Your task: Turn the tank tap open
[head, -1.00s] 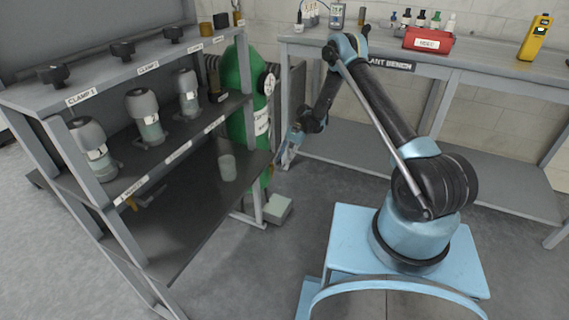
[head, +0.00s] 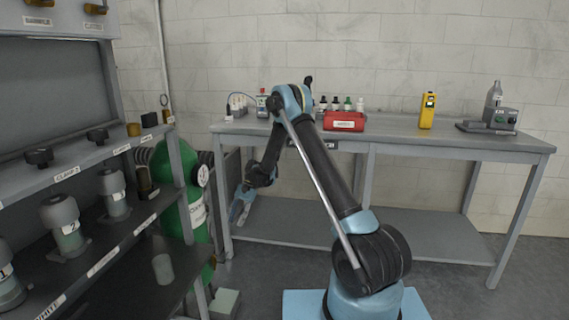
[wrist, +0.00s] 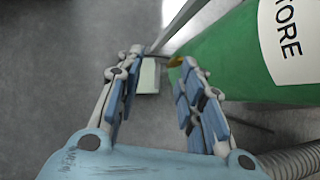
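The green tank (head: 200,222) stands behind the end of the shelf rack, partly hidden by it, with a round dial (head: 203,176) near its top. The tank also shows in the wrist view (wrist: 225,65) at the right, with a white label. A small yellow part (wrist: 175,62) shows at the tank's edge just beyond my fingertips; I cannot tell whether it is the tap. My gripper (head: 238,212) hangs right of the tank, apart from it in the head view. In the wrist view my gripper (wrist: 162,60) is open, with nothing between its fingers.
The grey shelf rack (head: 110,150) with numbered canisters and dark knobs fills the left. The bench (head: 400,130) at the back holds a red box (head: 343,120), bottles and a yellow meter (head: 427,110). A pale block (wrist: 148,76) lies on the floor below my gripper.

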